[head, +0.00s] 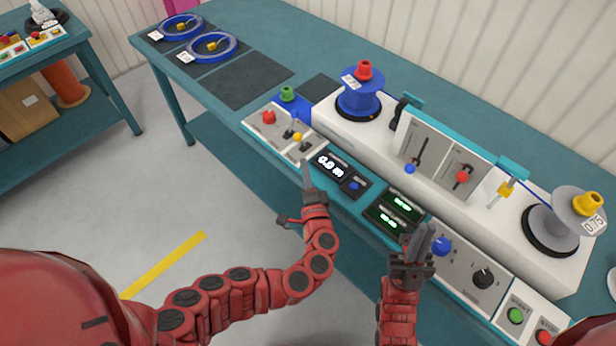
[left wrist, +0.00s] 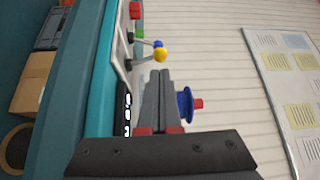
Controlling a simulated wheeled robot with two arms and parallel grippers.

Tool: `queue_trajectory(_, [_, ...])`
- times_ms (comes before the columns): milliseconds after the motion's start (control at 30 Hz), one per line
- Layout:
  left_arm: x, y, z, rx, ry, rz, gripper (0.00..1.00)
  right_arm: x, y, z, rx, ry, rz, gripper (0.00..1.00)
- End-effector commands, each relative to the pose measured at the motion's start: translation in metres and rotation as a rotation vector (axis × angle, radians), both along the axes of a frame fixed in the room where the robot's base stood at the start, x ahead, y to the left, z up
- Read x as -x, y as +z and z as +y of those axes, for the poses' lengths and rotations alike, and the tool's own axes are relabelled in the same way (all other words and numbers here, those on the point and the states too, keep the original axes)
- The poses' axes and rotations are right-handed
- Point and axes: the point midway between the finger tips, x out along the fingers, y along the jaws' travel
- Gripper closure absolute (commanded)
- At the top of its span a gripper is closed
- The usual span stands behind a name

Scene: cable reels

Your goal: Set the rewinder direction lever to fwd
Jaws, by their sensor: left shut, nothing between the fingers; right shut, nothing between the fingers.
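The rewinder (head: 375,141) stands on the teal bench. Its left control panel (head: 255,123) carries a blue-knobbed lever (head: 294,116) and a yellow-knobbed lever (head: 297,137); the panel's print is too small to read, so I cannot tell which is the direction lever. My left gripper (head: 306,166) is shut and empty, its tips just in front of the panel's near right corner, close to the yellow knob. In the left wrist view the yellow knob (left wrist: 160,55) is just beyond the shut fingers (left wrist: 159,78); contact is unclear. My right gripper (head: 422,233) is shut and empty above the front panels.
An upright panel (head: 440,150) has two slotted levers with blue and red knobs. A blue reel (head: 360,98) and a grey reel (head: 556,218) sit on the rewinder. A display (head: 331,165) is right of my left gripper. Blue cable coils (head: 212,46) lie at the back left.

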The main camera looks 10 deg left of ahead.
Motion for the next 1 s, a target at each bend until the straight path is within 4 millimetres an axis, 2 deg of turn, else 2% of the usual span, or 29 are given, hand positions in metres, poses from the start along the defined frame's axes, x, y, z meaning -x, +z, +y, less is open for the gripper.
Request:
queue_trajectory(200, [-0.033, 0.005, 0.011, -0.003, 0.005, -0.002, 1.00, 0.000, 0.015, 0.000, 0.000, 0.000, 0.000, 1.00])
queue_trajectory(400, [-0.051, 0.005, 0.015, 0.001, 0.002, -0.002, 1.00, 0.000, 0.021, 0.000, 0.000, 0.000, 0.000, 1.00])
queue_trajectory(600, [-0.060, 0.004, 0.018, -0.001, 0.000, 0.000, 1.00, 0.000, 0.023, 0.000, 0.000, 0.000, 0.000, 1.00])
queue_trajectory(1000, [-0.061, 0.004, 0.018, 0.000, 0.000, 0.000, 1.00, 0.000, 0.023, 0.000, 0.000, 0.000, 0.000, 1.00])
